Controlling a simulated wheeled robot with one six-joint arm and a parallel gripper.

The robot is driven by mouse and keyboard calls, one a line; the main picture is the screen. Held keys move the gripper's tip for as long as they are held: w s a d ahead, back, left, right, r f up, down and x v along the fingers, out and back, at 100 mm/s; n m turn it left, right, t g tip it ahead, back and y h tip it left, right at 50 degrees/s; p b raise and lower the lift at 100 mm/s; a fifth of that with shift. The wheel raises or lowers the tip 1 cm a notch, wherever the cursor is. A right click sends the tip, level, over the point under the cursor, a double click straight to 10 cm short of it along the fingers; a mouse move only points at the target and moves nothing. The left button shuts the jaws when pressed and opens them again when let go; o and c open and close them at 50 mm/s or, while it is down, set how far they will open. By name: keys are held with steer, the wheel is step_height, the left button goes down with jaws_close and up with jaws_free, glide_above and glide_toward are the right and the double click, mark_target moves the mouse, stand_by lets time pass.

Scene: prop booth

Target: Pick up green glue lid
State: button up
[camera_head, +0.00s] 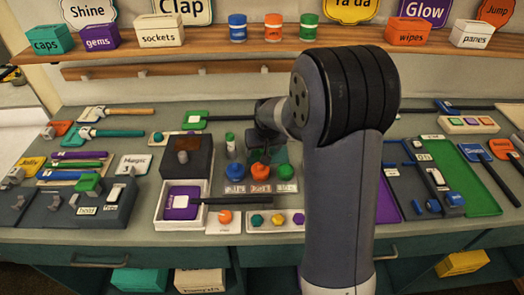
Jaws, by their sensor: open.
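A green knobbed lid (287,171) sits on the bench at the right end of a row with a blue lid (237,171) and an orange lid (260,171), above small printed labels. I cannot read the labels, so I cannot tell which green piece is the glue lid. A small white bottle with a green cap (230,141) stands just behind the row. My gripper (261,152) is dark and hangs over the back of the row, nearest the orange lid. It is open, its fingers small and partly hidden by my arm, and I see nothing held.
A dark box (187,158) stands left of the lids, with a purple paddle in a white tray below it. A white strip (272,221) with several coloured nuts lies in front. A shelf (300,44) with boxes and jars runs behind. My arm hides the bench's middle right.

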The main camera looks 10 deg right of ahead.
steer(key=shift+w+f, duration=0.3)
steer(key=shift+f, duration=0.25)
steer(key=shift+c, duration=0.2)
steer(key=c, duration=1)
